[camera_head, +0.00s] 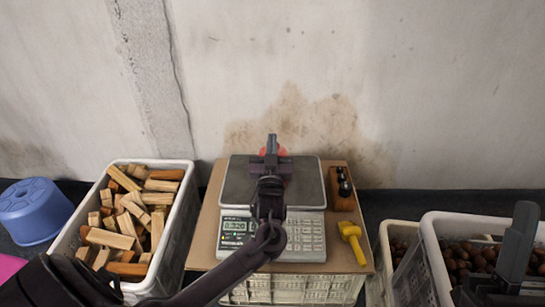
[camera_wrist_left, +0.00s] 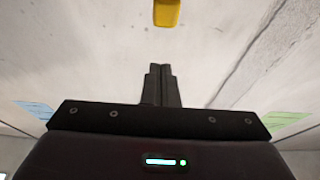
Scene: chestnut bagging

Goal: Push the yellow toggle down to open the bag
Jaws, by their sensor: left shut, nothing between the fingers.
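A yellow rounded piece (camera_wrist_left: 167,12), which looks like the toggle, shows at the top edge of the left wrist view, cut off by the frame. It is beyond and apart from my left gripper's fingertips (camera_wrist_left: 160,68). My left gripper (camera_head: 271,140) is shut and empty, seen over the scale (camera_head: 235,185) in the head view. A little red shows behind it, mostly hidden. No bag can be made out. My right gripper (camera_head: 520,240) shows only in part at the lower right, and its jaws cannot be judged.
A crate of wood blocks (camera_head: 187,180) stands left, beside a blue tub (camera_head: 35,208). Crates with chestnuts (camera_head: 432,240) stand right. A yellow-handled tool (camera_head: 350,238) and a wooden block with black knobs (camera_head: 342,190) lie right of the scale. A stained wall (camera_head: 300,60) rises behind.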

